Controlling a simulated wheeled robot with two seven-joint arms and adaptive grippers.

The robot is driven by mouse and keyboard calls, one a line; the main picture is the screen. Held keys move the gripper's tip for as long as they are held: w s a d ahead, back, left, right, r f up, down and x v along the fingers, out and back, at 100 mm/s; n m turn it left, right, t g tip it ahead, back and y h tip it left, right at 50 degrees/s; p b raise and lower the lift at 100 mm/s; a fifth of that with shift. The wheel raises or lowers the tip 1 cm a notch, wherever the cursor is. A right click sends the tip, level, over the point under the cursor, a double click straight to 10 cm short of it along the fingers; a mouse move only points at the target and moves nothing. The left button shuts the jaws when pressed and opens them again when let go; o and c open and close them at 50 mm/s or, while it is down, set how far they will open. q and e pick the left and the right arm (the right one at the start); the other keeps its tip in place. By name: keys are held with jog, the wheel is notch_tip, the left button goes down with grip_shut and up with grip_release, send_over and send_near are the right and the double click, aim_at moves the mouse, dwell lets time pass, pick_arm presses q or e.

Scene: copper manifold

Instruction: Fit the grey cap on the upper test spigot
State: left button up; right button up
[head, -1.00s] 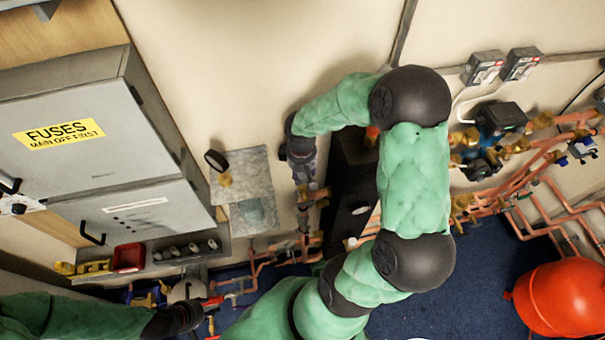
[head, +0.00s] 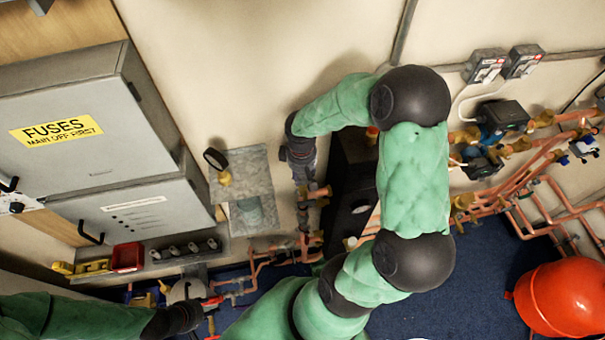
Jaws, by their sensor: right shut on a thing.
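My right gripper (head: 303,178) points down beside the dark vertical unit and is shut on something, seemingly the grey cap. The cap is too small and dark to make out. Just below the gripper, brass and copper fittings (head: 318,193) stick out from a vertical pipe. The upper test spigot seems to be among them, but I cannot pick it out, nor tell if the cap touches it. My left gripper (head: 204,312) is low at the left, close to a red handle (head: 212,301). Its fingers are not clear enough to tell open or shut.
A red vessel (head: 565,298) is lower right.

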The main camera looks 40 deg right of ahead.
aim_at(302, 176)
jog(key=shift+f+b, duration=0.45)
jog(key=shift+f, duration=0.1)
jog(key=o, duration=0.9)
jog(key=shift+r, duration=0.15)
jog(key=r, duration=1.1)
jog(key=shift+a+r, duration=0.2)
jog(key=shift+r, duration=0.2)
